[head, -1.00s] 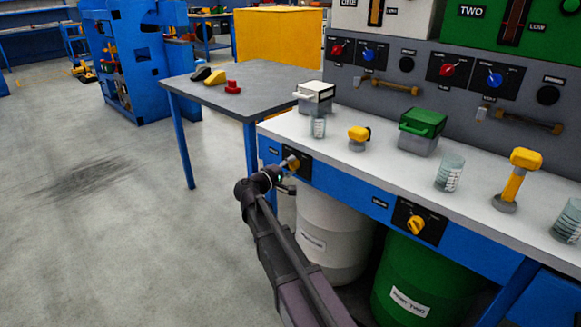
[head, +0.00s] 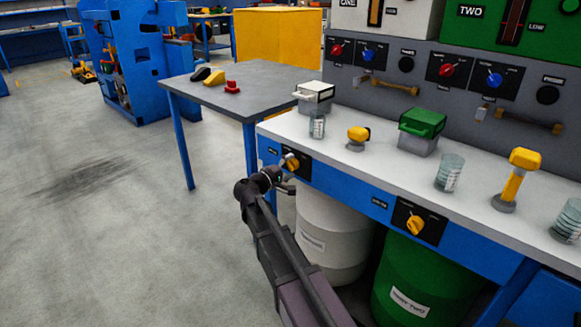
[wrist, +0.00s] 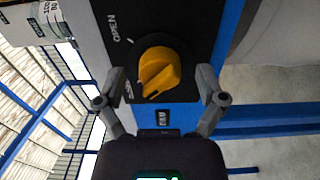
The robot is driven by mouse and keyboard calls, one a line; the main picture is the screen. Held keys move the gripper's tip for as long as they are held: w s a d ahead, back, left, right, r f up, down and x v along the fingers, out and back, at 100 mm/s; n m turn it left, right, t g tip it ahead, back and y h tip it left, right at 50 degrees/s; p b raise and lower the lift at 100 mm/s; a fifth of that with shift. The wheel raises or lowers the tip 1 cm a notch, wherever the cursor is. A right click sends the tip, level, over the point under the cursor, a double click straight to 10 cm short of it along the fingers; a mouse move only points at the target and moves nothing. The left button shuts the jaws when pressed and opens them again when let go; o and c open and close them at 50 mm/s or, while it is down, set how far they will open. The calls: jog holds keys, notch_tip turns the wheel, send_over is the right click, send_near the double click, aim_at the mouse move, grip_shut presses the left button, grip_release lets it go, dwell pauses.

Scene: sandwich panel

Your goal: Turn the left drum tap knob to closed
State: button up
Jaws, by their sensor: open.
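The left drum tap knob is yellow, on a black plate on the blue front rail of the bench; it shows in the head view (head: 292,163) and in the wrist view (wrist: 160,71). In the wrist view "OPEN" is printed beside it, and a second label by its lower left is partly hidden. The knob's ridge slants toward that lower label. My gripper (wrist: 161,92) is open, with one finger on each side of the knob and visible gaps between. In the head view my gripper (head: 284,172) is at the left plate.
A second yellow knob (head: 415,224) sits farther right on the rail. A white drum (head: 330,238) and a green drum (head: 425,275) stand under the bench. Beakers and yellow-handled items stand on the white bench top (head: 390,165). Floor to the left is clear.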

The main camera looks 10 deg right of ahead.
jog(key=shift+s+a, duration=0.1)
jog(key=v, duration=1.1)
jog(key=shift+s+a, duration=0.2)
jog(key=shift+a, duration=0.05)
jog(key=s+d+f+m+g+y+p, duration=0.3)
jog(key=s+d+f+m+g+y, duration=0.2)
jog(key=s+d+f+g+y, duration=0.55)
jog(key=s+f+m+y+p, duration=0.2)
jog(key=s+f+y, duration=0.15)
jog(key=s, duration=0.75)
notch_tip(320, 180, up, 38)
jog(key=p, duration=3.7)
jog(key=shift+y+p, duration=0.3)
